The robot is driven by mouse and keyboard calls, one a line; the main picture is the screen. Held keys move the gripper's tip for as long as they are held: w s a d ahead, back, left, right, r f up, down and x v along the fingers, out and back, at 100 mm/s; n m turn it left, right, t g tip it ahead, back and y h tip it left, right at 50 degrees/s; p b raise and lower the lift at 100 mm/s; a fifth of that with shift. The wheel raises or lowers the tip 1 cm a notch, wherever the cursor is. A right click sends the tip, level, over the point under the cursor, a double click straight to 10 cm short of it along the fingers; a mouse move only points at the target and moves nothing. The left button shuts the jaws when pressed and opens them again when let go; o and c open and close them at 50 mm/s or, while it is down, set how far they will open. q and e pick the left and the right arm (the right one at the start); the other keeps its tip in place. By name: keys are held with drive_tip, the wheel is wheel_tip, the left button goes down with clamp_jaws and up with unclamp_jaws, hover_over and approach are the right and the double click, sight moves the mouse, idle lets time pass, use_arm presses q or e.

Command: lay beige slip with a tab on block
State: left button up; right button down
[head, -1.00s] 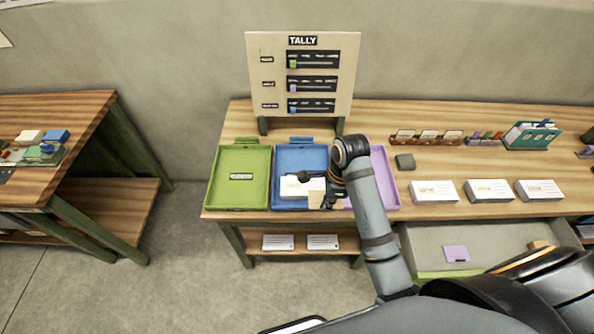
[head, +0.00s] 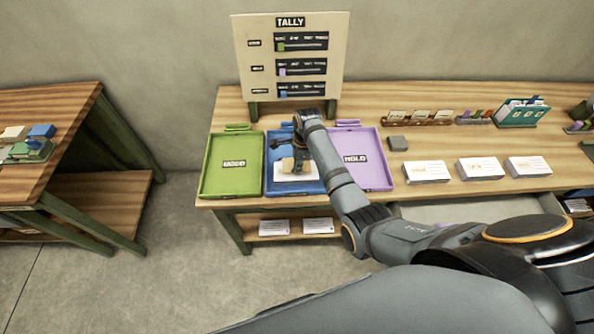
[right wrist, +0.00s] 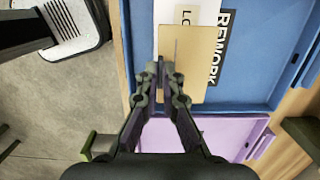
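The beige slip (head: 289,165) is at my right gripper (head: 297,150), above the white block (head: 296,177) in the blue tray (head: 311,188). In the right wrist view the slip (right wrist: 205,55) covers much of the white block (right wrist: 172,12), whose printing is partly hidden. The fingertips of my right gripper (right wrist: 164,72) are close together at the slip, at a thin upright line that looks like its tab. I cannot tell whether the slip touches the block. My left gripper is in neither view.
A green tray (head: 216,188) stands left of the blue one and a lilac tray (head: 377,178) right of it. The tally board (head: 258,82) rises behind. White card blocks (head: 426,171) and a small grey block (head: 397,143) lie to the right.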

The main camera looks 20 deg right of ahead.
drive_tip(key=shift+w+f, duration=0.2)
wheel_tip(320, 180, down, 3)
drive_tip(key=shift+f, duration=0.1)
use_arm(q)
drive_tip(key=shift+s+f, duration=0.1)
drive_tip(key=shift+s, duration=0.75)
use_arm(e)
drive_tip(key=shift+f, duration=0.2)
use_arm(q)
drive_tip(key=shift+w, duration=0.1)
use_arm(e)
drive_tip(key=c, duration=1.5)
unclamp_jaws()
